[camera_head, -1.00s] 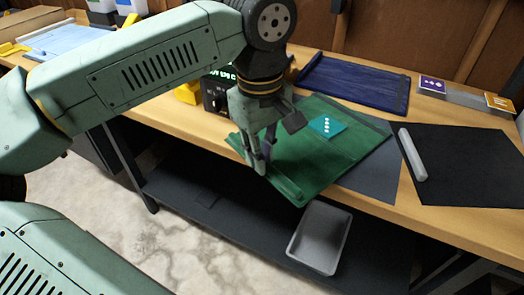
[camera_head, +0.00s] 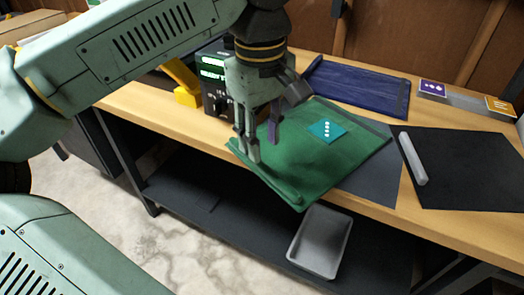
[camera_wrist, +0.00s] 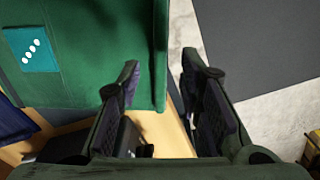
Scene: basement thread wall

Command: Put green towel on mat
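The green towel (camera_head: 325,165) lies nearly flat on the workbench, with a rolled or thickened front edge and a teal patch with white dots on it. It partly covers a dark grey mat (camera_head: 378,180), which shows along its right side. My gripper (camera_head: 262,147) is at the towel's left end, fingers pointing down. In the wrist view the fingers (camera_wrist: 160,85) are apart with nothing visibly held between them. One finger overlaps the towel (camera_wrist: 85,75), and the towel's edge shows between the fingers. Contact with the towel cannot be told.
A black mat (camera_head: 475,165) with a pale roll (camera_head: 412,158) lies at right. A folded blue cloth (camera_head: 358,88) lies behind the towel. A dark device with a green display (camera_head: 215,85) stands behind my gripper. A grey tray (camera_head: 320,242) sits on the lower shelf.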

